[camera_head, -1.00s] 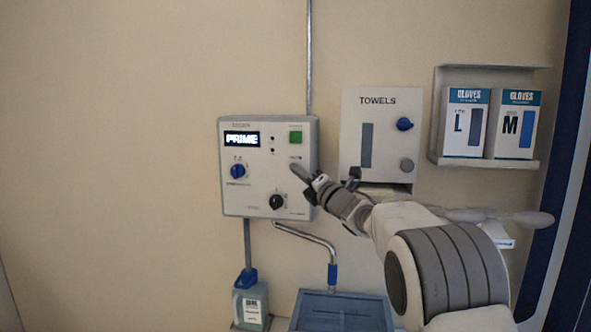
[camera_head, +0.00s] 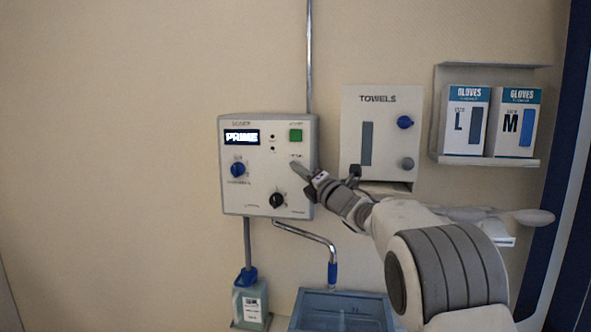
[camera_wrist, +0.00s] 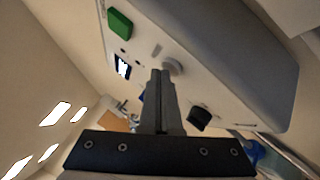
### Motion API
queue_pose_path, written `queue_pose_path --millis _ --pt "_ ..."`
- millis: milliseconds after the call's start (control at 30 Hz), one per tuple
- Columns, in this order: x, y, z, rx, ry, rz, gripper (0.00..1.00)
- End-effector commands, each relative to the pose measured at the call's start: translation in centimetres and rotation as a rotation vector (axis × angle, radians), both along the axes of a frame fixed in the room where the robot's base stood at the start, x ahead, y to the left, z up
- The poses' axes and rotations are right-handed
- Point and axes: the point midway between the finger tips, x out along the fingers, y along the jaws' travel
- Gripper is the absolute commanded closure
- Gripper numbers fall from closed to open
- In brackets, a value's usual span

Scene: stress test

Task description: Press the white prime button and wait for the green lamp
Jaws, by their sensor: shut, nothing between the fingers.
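The dispenser panel (camera_head: 255,190) is a pale box on the wall, and its display (camera_head: 241,138) reads PRIME. My gripper (camera_head: 295,167) is shut and empty, with its tips at the panel's right side, below a green square button (camera_head: 296,135). In the wrist view, a white round button (camera_wrist: 174,66) sits right beside my fingertips (camera_wrist: 160,72), partly covered by them; I cannot tell if they touch. Two small indicator dots (camera_head: 272,142) look dark. No lit green lamp shows.
The panel also has a blue knob (camera_head: 238,170) and a black knob (camera_head: 277,201). A towel dispenser (camera_head: 350,145) and a glove shelf (camera_head: 490,162) are to the right. A spout (camera_head: 310,237), a blue basin (camera_head: 310,297) and a bottle (camera_head: 250,303) are below. The wall at left is clear.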

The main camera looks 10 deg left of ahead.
Motion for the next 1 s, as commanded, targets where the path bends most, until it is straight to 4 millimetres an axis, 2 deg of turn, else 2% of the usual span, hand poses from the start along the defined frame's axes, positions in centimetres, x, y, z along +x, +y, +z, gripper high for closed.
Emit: queue_pose_path --millis 300,667,1000 --pt "-1.2 -0.1 -0.3 -0.001 0.000 -0.002 1.00" --pt "-1.4 -0.1 -0.2 -0.001 0.001 -0.001 1.00" --pt "-4.2 -0.2 -0.5 0.001 -0.001 0.001 1.00"
